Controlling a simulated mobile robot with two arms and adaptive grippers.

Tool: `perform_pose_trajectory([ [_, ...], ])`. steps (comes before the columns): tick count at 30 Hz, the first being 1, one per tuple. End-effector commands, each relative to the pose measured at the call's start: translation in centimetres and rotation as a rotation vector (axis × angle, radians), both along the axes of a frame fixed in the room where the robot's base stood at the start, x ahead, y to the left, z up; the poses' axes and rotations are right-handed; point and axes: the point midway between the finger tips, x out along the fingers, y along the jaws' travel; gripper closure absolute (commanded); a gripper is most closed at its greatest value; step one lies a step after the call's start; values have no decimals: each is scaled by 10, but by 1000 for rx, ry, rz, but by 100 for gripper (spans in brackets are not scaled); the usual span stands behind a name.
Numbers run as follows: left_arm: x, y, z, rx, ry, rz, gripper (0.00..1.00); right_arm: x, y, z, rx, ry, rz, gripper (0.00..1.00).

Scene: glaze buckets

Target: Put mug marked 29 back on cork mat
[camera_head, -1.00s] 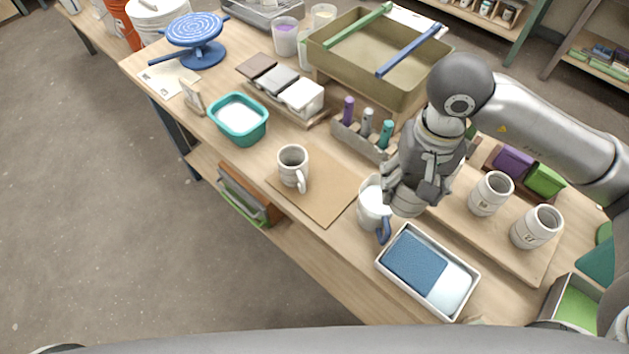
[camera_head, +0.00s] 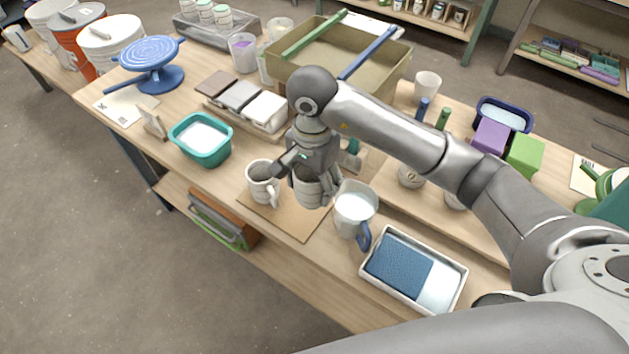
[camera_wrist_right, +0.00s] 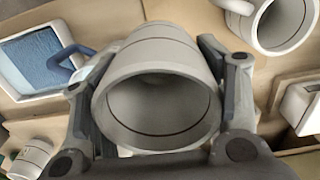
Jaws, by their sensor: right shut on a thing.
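My right gripper (camera_head: 312,172) is shut on a pale grey mug (camera_head: 311,190). In the head view the mug is upright over the cork mat (camera_head: 300,228); I cannot tell whether its base touches the mat. In the right wrist view the held mug (camera_wrist_right: 158,105) shows its open, empty mouth between the two fingers. No number is readable on it. Another grey mug (camera_head: 262,187) stands on the mat just left of the held one; it also shows in the wrist view (camera_wrist_right: 270,22). My left gripper is not in view.
A white jug with a blue handle (camera_head: 354,212) stands close right of the held mug. A tray with a blue sponge (camera_head: 452,292) lies at the front right. A teal tub (camera_head: 203,147) is at the left. More mugs (camera_head: 410,177) stand partly hidden behind my arm.

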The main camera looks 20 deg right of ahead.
Motion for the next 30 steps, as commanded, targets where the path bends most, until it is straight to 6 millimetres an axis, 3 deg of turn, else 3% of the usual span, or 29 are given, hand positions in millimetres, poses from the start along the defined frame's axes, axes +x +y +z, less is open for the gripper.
perform_pose_trajectory([
  [2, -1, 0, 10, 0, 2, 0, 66, 17, -6, -4, 1, 3, -5, 69],
  [6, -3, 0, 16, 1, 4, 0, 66, 37, -14, -33, 1, 5, -1, 69],
  [12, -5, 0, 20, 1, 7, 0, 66, 56, -20, -56, 3, 0, 1, 69],
  [17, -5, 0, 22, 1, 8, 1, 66, 62, -23, -64, 3, 0, 2, 69],
  [24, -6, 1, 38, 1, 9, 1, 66, 64, -23, -93, 3, 1, 2, 69],
  [30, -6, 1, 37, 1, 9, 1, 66, 65, -24, -97, 2, -3, 4, 69],
])
